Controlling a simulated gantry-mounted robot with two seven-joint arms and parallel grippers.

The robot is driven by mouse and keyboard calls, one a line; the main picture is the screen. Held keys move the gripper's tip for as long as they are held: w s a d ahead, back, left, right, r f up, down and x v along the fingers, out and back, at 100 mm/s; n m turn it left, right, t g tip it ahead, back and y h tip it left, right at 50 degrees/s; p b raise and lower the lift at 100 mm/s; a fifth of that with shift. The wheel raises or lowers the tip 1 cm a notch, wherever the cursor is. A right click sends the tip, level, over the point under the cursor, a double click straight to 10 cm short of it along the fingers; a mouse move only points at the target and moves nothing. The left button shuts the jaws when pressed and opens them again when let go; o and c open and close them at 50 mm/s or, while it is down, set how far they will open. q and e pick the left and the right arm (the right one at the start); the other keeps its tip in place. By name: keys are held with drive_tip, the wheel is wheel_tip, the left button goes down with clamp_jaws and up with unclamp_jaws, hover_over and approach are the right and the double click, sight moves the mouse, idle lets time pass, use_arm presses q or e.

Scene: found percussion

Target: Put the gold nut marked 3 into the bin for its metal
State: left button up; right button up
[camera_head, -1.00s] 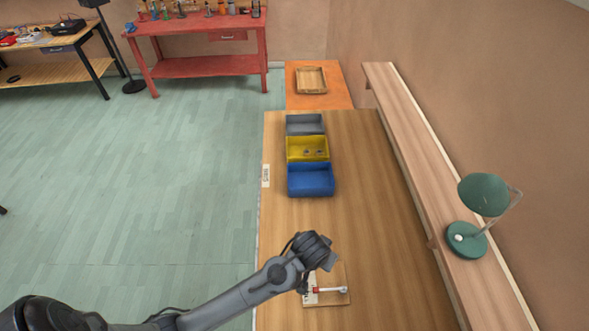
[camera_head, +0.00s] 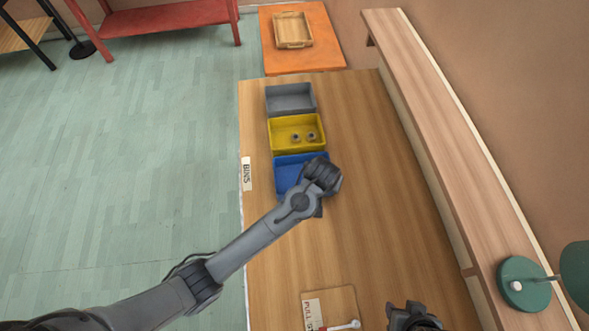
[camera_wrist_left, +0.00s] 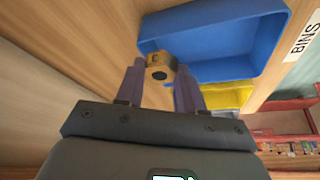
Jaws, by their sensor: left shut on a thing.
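My left gripper (camera_wrist_left: 160,82) is shut on a gold nut (camera_wrist_left: 159,68), held between its two fingertips in the left wrist view. The nut has a dark mark that I cannot read clearly. In the head view my left gripper (camera_head: 318,209) is over the table by the blue bin's near right corner, and my wrist hides the nut. The blue bin (camera_head: 285,187) is partly covered by my arm.
A grey bin (camera_head: 290,98) stands behind the yellow one. A "BINS" label (camera_head: 246,174) lies at the table's left edge. A board (camera_head: 337,300) with a red and white piece lies at the front. A shelf (camera_head: 430,110) with a green lamp (camera_head: 522,284) runs along the right.

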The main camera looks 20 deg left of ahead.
use_arm(q)
drive_tip(key=shift+a+f, duration=0.35)
drive_tip(key=shift+f, duration=0.15)
hover_over(295, 180)
drive_tip(key=s, duration=0.2)
drive_tip(key=f, duration=0.5)
drive_tip(key=shift+w+d+f+p, duration=0.1)
drive_tip(key=shift+w+f+p, duration=0.15)
drive_tip(key=shift+f+p, duration=0.1)
drive_tip(key=shift+f, duration=2.05)
use_arm(e)
drive_tip(key=shift+s+d+r, duration=0.15)
drive_tip(key=shift+s+d, duration=0.05)
drive_tip(key=shift+s, duration=0.4)
use_arm(q)
drive_tip(key=shift+f, duration=0.1)
use_arm(e)
drive_tip(key=shift+d, duration=0.1)
use_arm(q)
drive_tip(key=o, duration=1.1)
